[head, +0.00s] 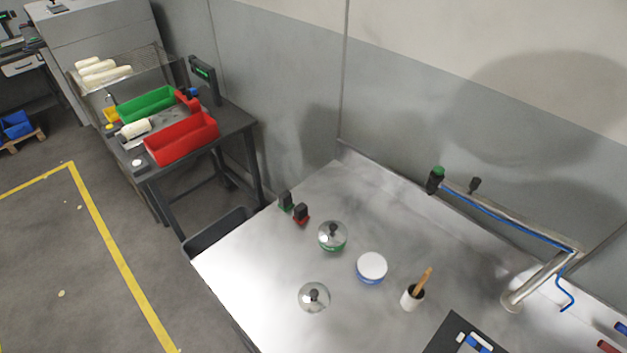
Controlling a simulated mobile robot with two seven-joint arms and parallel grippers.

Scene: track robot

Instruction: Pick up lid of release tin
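A round tin with a green band (332,246) stands on the steel table (250,262); a shiny metal lid with a dark knob (328,231) sits on top of it. A second metal lid with a dark knob (314,297) lies on the bare table in front. A blue tin with a white top (371,268) stands to the right, with no knobbed lid on it. I cannot read any label, so I cannot tell which tin is the release tin. Neither of my grippers is in view.
A white cup with a wooden-handled brush (411,297) stands right of the blue tin. Two small dark blocks, green-based (286,201) and red-based (302,213), are behind left. A dark mat (447,336) lies front right. A metal pipe (536,281) stands at right.

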